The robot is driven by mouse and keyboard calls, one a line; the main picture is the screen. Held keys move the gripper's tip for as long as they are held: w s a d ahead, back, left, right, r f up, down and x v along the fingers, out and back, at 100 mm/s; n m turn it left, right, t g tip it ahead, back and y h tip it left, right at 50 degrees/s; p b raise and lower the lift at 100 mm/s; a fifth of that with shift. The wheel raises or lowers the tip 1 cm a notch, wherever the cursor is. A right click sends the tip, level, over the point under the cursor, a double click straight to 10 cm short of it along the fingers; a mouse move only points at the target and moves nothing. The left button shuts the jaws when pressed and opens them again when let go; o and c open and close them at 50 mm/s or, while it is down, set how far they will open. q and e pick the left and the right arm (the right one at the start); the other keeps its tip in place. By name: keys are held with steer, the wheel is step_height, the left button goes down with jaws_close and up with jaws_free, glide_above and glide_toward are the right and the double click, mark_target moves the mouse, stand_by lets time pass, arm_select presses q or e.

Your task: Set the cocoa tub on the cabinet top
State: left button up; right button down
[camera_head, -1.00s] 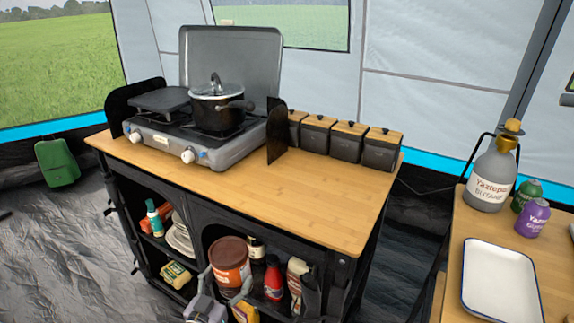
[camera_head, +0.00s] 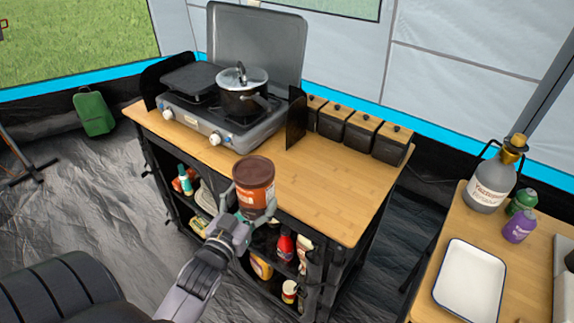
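The cocoa tub (camera_head: 254,187), brown-orange with a dark brown lid, is upright in my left gripper (camera_head: 250,205). The fingers are closed around its lower sides. It is at the front edge of the cabinet and overlaps the wooden cabinet top (camera_head: 325,190) in the picture. I cannot tell whether its base is above the top's level. My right gripper is not in view.
A camp stove (camera_head: 219,115) with a lidded pot (camera_head: 243,92) stands on the left of the top. Black canisters (camera_head: 362,131) line its back right. The front and right of the top are clear. A white tray (camera_head: 470,283) lies on the right table.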

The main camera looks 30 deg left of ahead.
arm_select(q)
steer(key=p+x, duration=0.1)
steer(key=x, duration=0.4)
steer(key=p+x, duration=0.1)
steer(key=x, duration=0.5)
steer(key=r+x, duration=0.1)
steer(key=x, duration=0.5)
steer(key=shift+p, duration=0.4)
step_height(320, 180, down, 3)
steer(key=shift+d+f, duration=0.1)
steer(key=shift+f, duration=0.05)
steer(key=shift+f, duration=0.2)
steer(key=o, duration=1.5)
steer(key=shift+f, duration=0.1)
steer(key=shift+c, duration=0.2)
steer(key=shift+r+p, duration=0.3)
steer(key=v, duration=0.3)
steer(key=b+v, duration=0.1)
steer(key=v, duration=0.6)
steer(key=shift+s+f, duration=0.25)
steer(key=shift+s, duration=0.2)
steer(key=shift+s+d+r, duration=0.15)
steer(key=shift+s, duration=0.5)
